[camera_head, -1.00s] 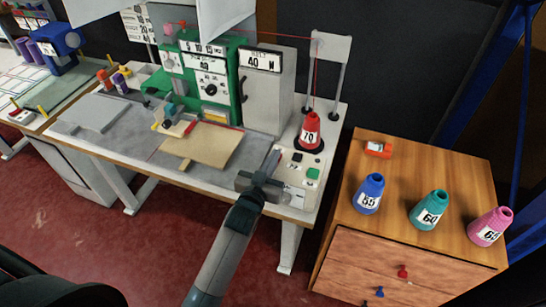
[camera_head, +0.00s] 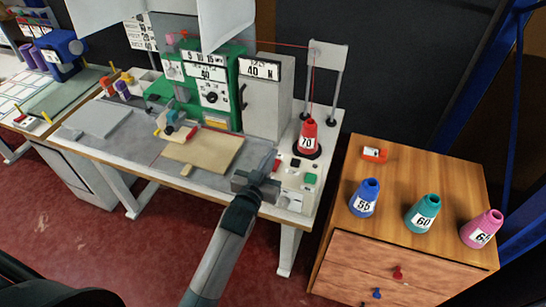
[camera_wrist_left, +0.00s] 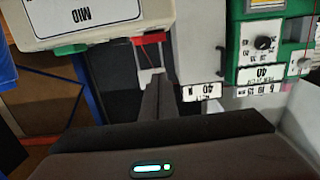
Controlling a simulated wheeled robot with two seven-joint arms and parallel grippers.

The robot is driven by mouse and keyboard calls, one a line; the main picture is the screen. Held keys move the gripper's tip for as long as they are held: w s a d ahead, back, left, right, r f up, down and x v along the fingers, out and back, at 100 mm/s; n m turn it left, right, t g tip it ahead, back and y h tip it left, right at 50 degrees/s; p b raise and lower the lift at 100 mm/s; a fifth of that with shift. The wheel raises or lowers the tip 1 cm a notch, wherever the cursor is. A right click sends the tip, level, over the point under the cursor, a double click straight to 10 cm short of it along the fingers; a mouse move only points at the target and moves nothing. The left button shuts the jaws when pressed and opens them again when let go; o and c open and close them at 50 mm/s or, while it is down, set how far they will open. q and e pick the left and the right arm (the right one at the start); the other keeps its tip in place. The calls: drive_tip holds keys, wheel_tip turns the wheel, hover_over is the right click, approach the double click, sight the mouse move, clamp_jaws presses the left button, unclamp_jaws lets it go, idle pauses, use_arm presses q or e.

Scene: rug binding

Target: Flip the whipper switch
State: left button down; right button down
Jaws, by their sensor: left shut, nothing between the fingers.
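The table's right end carries a control panel with a black button (camera_head: 295,162), a green button (camera_head: 310,178) and a small red part (camera_head: 277,165). I cannot tell which control is the whipper switch. My left gripper (camera_head: 267,163) is over the panel's left side, its fingers shut and empty, pointing away from me. Its closed fingers also show in the left wrist view (camera_wrist_left: 157,92), and they hide part of the panel in the head view. In that wrist view an off-white body with a label reading MID (camera_wrist_left: 85,32) is close at upper left. My right gripper is not in view.
A red cone marked 70 (camera_head: 308,138) stands behind the panel, near a thread stand (camera_head: 338,80). The green machine (camera_head: 215,85) and a grey cabinet (camera_head: 268,105) stand farther back. A tan piece (camera_head: 205,148) lies left. A wooden drawer unit (camera_head: 400,185) with several cones is right.

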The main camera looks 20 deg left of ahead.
use_arm(q)
drive_tip(key=s+r+b, duration=0.1)
drive_tip(key=s+r, duration=0.1)
drive_tip(key=s, duration=0.5)
drive_tip(key=shift+a+r+b, duration=0.15)
drive_tip(key=shift+r+b, duration=0.25)
